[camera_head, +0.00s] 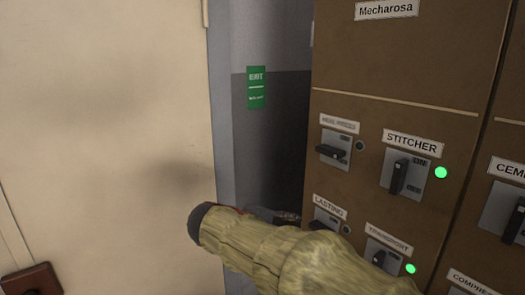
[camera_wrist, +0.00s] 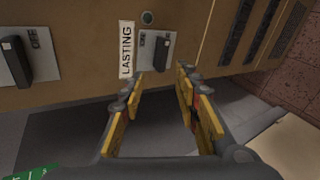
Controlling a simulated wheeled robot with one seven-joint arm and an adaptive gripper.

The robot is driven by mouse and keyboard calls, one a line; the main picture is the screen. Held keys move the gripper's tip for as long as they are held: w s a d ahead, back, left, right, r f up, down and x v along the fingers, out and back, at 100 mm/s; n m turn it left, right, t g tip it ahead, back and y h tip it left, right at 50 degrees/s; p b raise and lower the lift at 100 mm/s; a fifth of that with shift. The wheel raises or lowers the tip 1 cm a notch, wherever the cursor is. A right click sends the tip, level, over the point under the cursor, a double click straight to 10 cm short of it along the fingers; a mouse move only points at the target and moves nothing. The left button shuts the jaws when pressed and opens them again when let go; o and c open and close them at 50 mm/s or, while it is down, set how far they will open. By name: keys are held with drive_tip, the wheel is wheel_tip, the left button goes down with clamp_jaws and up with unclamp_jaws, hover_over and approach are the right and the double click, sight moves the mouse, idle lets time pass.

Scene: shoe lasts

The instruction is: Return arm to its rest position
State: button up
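My gripper (camera_head: 272,215) is at the end of my sleeved arm, in front of the left edge of a brown switch cabinet (camera_head: 400,70). In the wrist view my gripper (camera_wrist: 160,77) has its two yellow-padded fingers spread, with nothing between them. The LASTING switch (camera_wrist: 160,50) is just beyond the fingertips, and I see no clear contact. In the head view the LASTING switch (camera_head: 325,219) is partly hidden by my arm. Its lamp (camera_head: 346,230) is dark.
The STITCHER switch (camera_head: 400,176) and TRANSPORT switch (camera_head: 383,260) have green lamps lit beside them. Another switch (camera_head: 333,151) above LASTING has a dark lamp. A pale panel (camera_head: 100,120) fills the left. A dark gap (camera_head: 285,150) with an EXIT sign (camera_head: 256,87) lies between.

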drive_tip(key=s+d+f+m+g+y, duration=0.25)
drive_tip(key=s+f+y, duration=0.2)
drive_tip(key=s, duration=0.65)
drive_tip(key=s+d+f+m+g+y, duration=0.25)
drive_tip(key=s+f, duration=0.35)
drive_tip(key=s, duration=0.5)
drive_tip(key=s+d+r+m+t+y, duration=0.2)
drive_tip(key=s+d+m, duration=0.2)
drive_tip(key=s, duration=0.4)
drive_tip(key=shift+s+d+m+t, duration=0.25)
drive_tip(key=shift+d+m+t, duration=0.15)
drive_tip(key=shift+d, duration=0.4)
